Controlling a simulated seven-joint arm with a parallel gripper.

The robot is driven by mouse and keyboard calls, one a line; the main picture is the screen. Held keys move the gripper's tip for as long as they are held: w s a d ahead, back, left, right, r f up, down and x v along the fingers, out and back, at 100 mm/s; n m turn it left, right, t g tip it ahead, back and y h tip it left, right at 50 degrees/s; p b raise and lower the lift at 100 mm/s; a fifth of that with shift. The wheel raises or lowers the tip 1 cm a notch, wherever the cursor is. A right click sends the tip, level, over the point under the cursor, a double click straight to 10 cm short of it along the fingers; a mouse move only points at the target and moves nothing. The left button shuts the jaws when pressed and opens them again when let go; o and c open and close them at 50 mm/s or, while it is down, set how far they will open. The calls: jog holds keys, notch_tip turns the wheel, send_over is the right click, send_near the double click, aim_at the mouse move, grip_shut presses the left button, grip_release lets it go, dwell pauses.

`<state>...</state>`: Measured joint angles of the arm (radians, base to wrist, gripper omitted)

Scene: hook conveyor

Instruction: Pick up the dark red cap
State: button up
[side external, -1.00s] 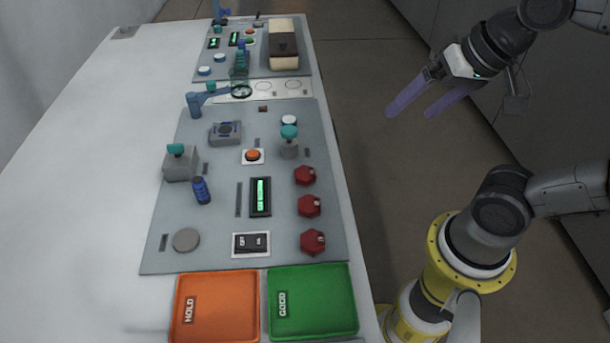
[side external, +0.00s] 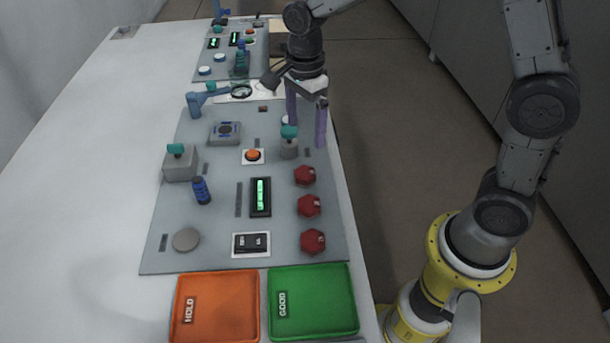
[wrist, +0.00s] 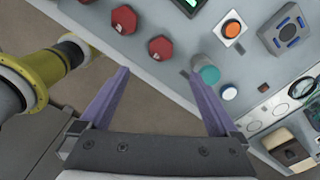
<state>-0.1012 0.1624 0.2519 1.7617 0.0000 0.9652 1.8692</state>
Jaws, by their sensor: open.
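Three dark red octagonal caps stand in a row along the right side of the grey panel: a far one (side external: 305,175), a middle one (side external: 309,206) and a near one (side external: 313,242). In the wrist view the far cap (wrist: 160,47) lies just beyond the fingertips, with the middle cap (wrist: 124,19) further up and left. My gripper (side external: 306,134) is open and empty, its purple fingers pointing down over the panel's right edge. It is beyond the far cap, around the teal-topped post in the side view, touching no cap that I can see.
A teal-topped grey post (side external: 289,143) stands close to my fingers; its teal top (wrist: 207,74) shows near the right finger. An orange button (side external: 253,155) is to its left. An orange tray (side external: 216,310) and a green tray (side external: 313,302) are at the near end. The white table is clear on the left.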

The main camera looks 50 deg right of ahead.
aim_at(305, 173)
notch_tip(305, 173, down, 13)
jog(key=shift+w+f, duration=0.1)
jog(key=shift+f, duration=0.1)
jog(key=shift+r, duration=0.1)
grip_shut()
dwell(0.7)
